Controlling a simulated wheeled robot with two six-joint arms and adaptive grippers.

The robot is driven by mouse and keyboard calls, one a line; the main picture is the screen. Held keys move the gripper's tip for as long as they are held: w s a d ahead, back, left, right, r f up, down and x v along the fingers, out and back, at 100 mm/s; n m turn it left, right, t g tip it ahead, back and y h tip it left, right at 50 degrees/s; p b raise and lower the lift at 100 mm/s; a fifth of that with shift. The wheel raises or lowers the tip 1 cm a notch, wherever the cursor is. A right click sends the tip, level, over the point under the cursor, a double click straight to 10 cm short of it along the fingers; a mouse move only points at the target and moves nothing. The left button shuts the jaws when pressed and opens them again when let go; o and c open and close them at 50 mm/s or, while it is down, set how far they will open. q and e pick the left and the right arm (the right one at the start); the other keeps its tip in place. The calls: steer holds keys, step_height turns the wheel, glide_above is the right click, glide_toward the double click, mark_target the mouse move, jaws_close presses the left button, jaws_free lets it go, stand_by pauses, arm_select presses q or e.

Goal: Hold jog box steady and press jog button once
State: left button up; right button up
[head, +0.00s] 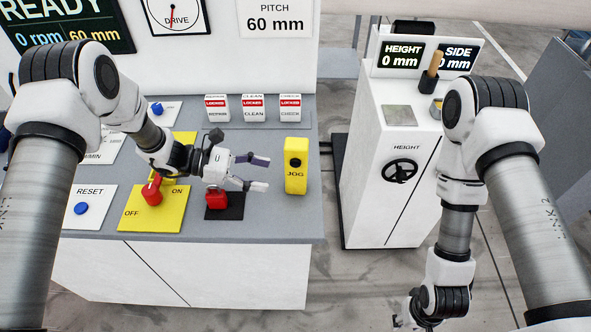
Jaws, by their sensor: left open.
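The yellow jog box (295,181) stands upright on the right part of the grey bench, with the word JOG on its front. Its round black jog button (295,163) is on the front face above the word. My left gripper (266,173) is open and empty, its fingers pointing right toward the jog box, with a gap between the fingertips and the box. My right arm hangs down at the right. Its gripper (412,322) is only partly in view at the bottom edge, and its fingers cannot be made out.
A red knob on a black plate (236,208) sits just below my left gripper. A yellow ON/OFF panel with a red switch (152,190) and a RESET button (82,209) are to the left. LOCKED blocks (253,108) stand behind. A white HEIGHT cabinet (375,213) is right, across a floor gap.

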mark_target(291, 181)
arm_select(q)
steer(key=b+x, duration=0.1)
steer(key=x, duration=0.6)
steer(key=shift+s+d+b, duration=0.15)
steer(key=shift+s+b, duration=0.05)
steer(key=shift+b, duration=0.1)
steer(key=shift+w+d+f, duration=0.15)
steer(key=shift+w+d, duration=0.05)
arm_select(e)
steer(key=shift+f, duration=0.95)
arm_select(q)
steer(key=shift+s, duration=0.1)
steer(key=c, duration=0.8)
arm_select(e)
steer(key=shift+s+d, duration=0.1)
jaws_close()
